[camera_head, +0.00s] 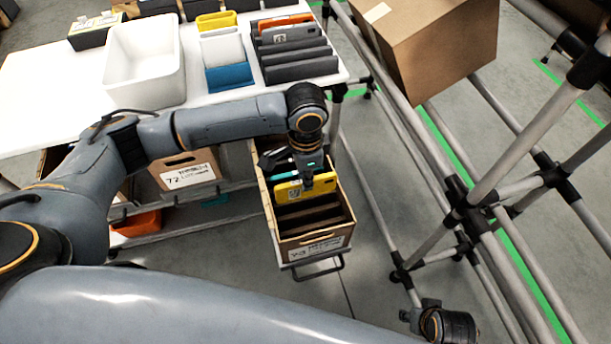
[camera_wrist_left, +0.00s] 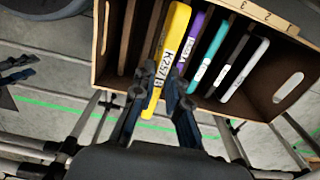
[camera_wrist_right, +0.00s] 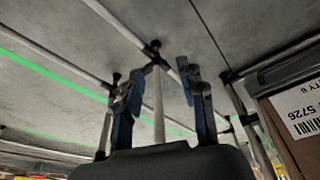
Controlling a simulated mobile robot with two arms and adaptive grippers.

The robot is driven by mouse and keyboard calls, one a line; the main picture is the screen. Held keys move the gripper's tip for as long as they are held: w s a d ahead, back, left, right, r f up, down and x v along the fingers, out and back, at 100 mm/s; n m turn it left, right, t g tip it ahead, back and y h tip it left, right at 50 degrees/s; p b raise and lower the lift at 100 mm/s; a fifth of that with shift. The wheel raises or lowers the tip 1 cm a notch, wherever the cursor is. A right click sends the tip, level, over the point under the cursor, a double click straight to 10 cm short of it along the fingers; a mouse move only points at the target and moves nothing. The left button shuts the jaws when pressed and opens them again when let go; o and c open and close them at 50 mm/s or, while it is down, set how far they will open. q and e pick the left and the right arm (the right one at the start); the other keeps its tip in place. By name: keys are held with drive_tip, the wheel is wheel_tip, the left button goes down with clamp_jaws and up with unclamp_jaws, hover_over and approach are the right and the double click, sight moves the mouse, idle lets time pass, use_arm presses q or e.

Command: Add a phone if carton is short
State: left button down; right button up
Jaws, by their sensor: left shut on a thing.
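An open brown carton (camera_head: 346,228) with dividers and a 7-3 style label stands below the table, at the centre of the head view. My left gripper (camera_head: 306,183) is over it, shut on a yellow phone (camera_head: 287,193) standing on edge inside the carton. The left wrist view shows this yellow phone (camera_wrist_left: 176,32) at the fingers, with purple (camera_wrist_left: 193,46), teal (camera_wrist_left: 208,57), dark and white-edged (camera_wrist_left: 244,70) phones beside it. The slots on its other side look empty. My right gripper (camera_wrist_right: 163,82) is open and empty in the right wrist view, above the floor.
The white table (camera_head: 40,95) holds a white bin (camera_head: 146,60), a holder with yellow, white and blue items (camera_head: 228,77), and a dark rack (camera_head: 300,70) with grey and orange phones. Another carton (camera_head: 186,172) stands below. A pipe rack (camera_head: 440,180) with a large box (camera_head: 430,45) is right.

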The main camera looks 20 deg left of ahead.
sight(305, 196)
use_arm(q)
drive_tip(key=shift+f+b, duration=0.4)
drive_tip(key=shift+b, duration=0.1)
drive_tip(key=shift+f+b, duration=0.35)
drive_tip(key=shift+b, duration=0.15)
drive_tip(key=shift+f+b, duration=0.35)
drive_tip(key=shift+b, duration=0.1)
wheel_tip(305, 196, down, 2)
drive_tip(key=b, duration=0.2)
drive_tip(key=shift+b, duration=0.4)
drive_tip(key=shift+f, duration=2)
use_arm(e)
wheel_tip(305, 196, up, 10)
drive_tip(key=t, duration=0.1)
drive_tip(key=shift+s, duration=0.15)
use_arm(q)
drive_tip(key=shift+f+p, duration=0.3)
drive_tip(key=shift+p, duration=0.1)
use_arm(e)
drive_tip(key=shift+s+d+r, duration=0.1)
drive_tip(key=shift+s+d, duration=0.05)
drive_tip(key=shift+s, duration=0.25)
use_arm(q)
drive_tip(key=c, duration=1.3)
unclamp_jaws()
